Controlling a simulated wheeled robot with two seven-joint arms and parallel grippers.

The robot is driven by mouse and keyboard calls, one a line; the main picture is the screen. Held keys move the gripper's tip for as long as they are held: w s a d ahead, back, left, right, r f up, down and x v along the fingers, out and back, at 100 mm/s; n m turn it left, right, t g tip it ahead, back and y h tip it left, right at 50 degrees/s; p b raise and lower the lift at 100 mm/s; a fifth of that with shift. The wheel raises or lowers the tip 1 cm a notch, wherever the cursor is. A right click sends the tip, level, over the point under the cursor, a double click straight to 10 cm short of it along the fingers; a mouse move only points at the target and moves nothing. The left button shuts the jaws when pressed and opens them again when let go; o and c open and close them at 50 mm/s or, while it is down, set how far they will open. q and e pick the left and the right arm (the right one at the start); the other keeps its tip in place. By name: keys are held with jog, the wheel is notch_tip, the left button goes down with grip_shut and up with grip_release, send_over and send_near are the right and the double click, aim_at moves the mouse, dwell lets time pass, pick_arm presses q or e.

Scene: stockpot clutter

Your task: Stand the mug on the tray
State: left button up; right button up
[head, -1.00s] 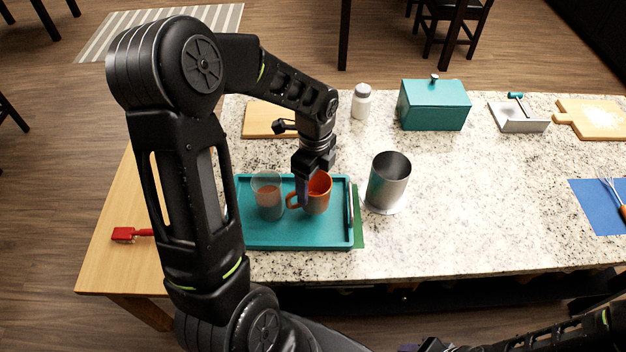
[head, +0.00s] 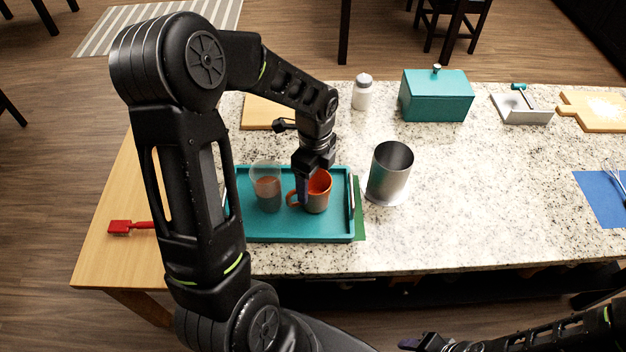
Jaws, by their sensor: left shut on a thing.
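The orange mug (head: 319,194) is upright over the right part of the teal tray (head: 300,232), its handle pointing left. My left gripper (head: 304,192) reaches down from above and is shut on the mug at its left side, near the handle. I cannot tell whether the mug's base touches the tray or is slightly above it. A clear glass (head: 266,188) with reddish-brown content stands on the tray to the left of the mug. My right gripper (head: 423,342) is at the bottom edge, partly cut off; its jaw state is unclear.
A metal cylinder (head: 389,174) stands just right of the tray. A white bottle (head: 362,93), a teal box (head: 436,96) and a wooden board (head: 266,112) are further back. A red brush (head: 124,227) lies at left. The counter's right middle is clear.

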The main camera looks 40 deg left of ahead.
pick_arm(q)
jog(key=shift+f+b, duration=0.3)
jog(key=shift+f, duration=0.15)
jog(key=o, duration=1.7)
jog(key=shift+o, duration=0.2)
notch_tip(320, 180, up, 9)
jog(key=p, duration=0.7)
